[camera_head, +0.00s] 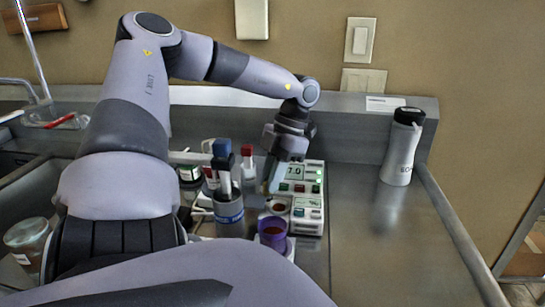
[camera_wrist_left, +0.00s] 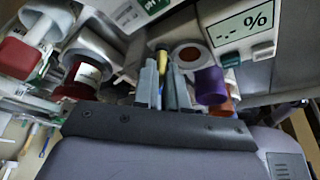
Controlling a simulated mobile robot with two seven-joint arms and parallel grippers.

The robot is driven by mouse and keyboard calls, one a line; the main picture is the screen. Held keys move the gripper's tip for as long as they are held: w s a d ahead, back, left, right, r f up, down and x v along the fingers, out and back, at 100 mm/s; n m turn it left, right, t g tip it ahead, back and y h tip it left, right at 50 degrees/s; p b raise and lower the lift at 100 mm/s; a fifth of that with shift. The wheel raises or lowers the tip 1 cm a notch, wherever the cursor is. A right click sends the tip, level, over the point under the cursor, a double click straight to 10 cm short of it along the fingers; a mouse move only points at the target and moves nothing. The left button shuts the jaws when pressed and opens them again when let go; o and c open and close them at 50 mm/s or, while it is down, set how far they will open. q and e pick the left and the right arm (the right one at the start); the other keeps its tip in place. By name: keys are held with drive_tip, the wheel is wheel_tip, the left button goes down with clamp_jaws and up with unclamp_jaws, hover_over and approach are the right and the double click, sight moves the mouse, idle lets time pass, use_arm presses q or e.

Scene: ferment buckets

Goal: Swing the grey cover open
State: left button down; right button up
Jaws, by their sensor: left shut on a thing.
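My left gripper (camera_head: 270,186) reaches down beside the white meter (camera_head: 297,172) with a "7.0" display. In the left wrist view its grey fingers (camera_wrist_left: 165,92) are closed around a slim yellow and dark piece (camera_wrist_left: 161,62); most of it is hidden. A second white meter (camera_head: 308,214) stands in front of the first, and its "%" display (camera_wrist_left: 240,27) shows in the left wrist view. I cannot make out a separate grey cover for certain. My right gripper is not in view.
A purple cup (camera_head: 272,233) and a grey holder (camera_head: 229,208) with a blue-topped piece (camera_head: 222,150) stand close to the left gripper. A red-capped bottle (camera_head: 247,160) is behind. A grey bottle (camera_head: 402,147) stands at right; the metal counter (camera_head: 375,245) before it is clear.

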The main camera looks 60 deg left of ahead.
use_arm(q)
drive_tip(key=shift+s+d+f, duration=0.1)
drive_tip(key=shift+s+f, duration=0.05)
drive_tip(key=shift+s, duration=0.1)
drive_tip(key=c, duration=1.2)
unclamp_jaws()
drive_tip(key=shift+w+r, duration=0.15)
drive_tip(key=shift+r, duration=0.15)
drive_tip(key=v, duration=0.6)
drive_tip(key=shift+w+r+b, duration=0.1)
drive_tip(key=shift+r+b, duration=0.2)
